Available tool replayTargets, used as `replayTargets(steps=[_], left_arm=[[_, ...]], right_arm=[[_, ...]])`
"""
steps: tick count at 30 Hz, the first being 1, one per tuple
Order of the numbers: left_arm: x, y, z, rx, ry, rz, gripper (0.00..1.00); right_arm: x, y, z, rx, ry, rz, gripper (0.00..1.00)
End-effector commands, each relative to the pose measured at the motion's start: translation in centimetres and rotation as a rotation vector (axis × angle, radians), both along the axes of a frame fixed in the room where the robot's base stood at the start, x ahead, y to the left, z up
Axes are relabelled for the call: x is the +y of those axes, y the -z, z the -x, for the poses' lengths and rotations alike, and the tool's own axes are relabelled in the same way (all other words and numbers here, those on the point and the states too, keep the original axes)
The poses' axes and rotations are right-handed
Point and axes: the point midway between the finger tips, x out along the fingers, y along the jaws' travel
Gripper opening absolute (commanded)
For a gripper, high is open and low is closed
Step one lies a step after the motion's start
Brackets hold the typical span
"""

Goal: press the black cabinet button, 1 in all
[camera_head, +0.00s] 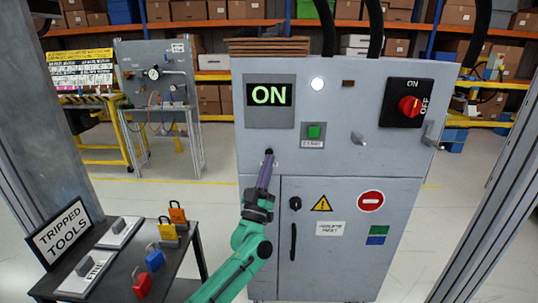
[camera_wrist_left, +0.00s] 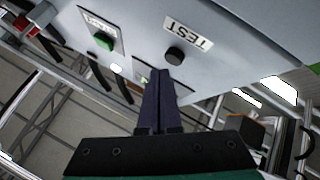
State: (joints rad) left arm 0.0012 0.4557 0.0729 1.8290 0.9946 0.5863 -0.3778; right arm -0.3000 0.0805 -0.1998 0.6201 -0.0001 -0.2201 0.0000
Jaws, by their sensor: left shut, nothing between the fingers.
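The black button (camera_wrist_left: 174,56) is a round knob on the grey cabinet front, beside a label reading TEST, in the left wrist view. In the head view a small dark spot, probably this button (camera_head: 269,151), shows at the tip of my left gripper (camera_head: 268,158). The left gripper is shut and empty, its purple fingers together and pointing at the cabinet (camera_head: 336,180). In the left wrist view the fingertips (camera_wrist_left: 156,78) end just short of the button in the picture. I cannot tell whether they touch it. My right gripper is out of view.
The cabinet also carries a lit ON display (camera_head: 268,95), a green button (camera_head: 314,131), a red rotary switch (camera_head: 409,106) and a black door handle (camera_head: 293,241). A dark table (camera_head: 120,270) with padlocks stands at the lower left.

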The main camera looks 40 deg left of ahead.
Motion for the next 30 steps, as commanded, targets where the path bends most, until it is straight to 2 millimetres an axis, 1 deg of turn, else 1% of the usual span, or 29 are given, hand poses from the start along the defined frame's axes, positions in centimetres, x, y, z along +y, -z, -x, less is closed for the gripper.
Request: replayTargets(steps=[10, 30], left_arm=[[0.5, 0.0, -0.7, -0.001, -0.001, -0.001, 0.00], [0.8, 0.0, -1.0, 0.001, 0.000, 0.000, 0.00]], right_arm=[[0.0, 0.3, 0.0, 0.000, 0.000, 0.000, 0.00], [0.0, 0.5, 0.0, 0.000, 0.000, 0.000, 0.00]])
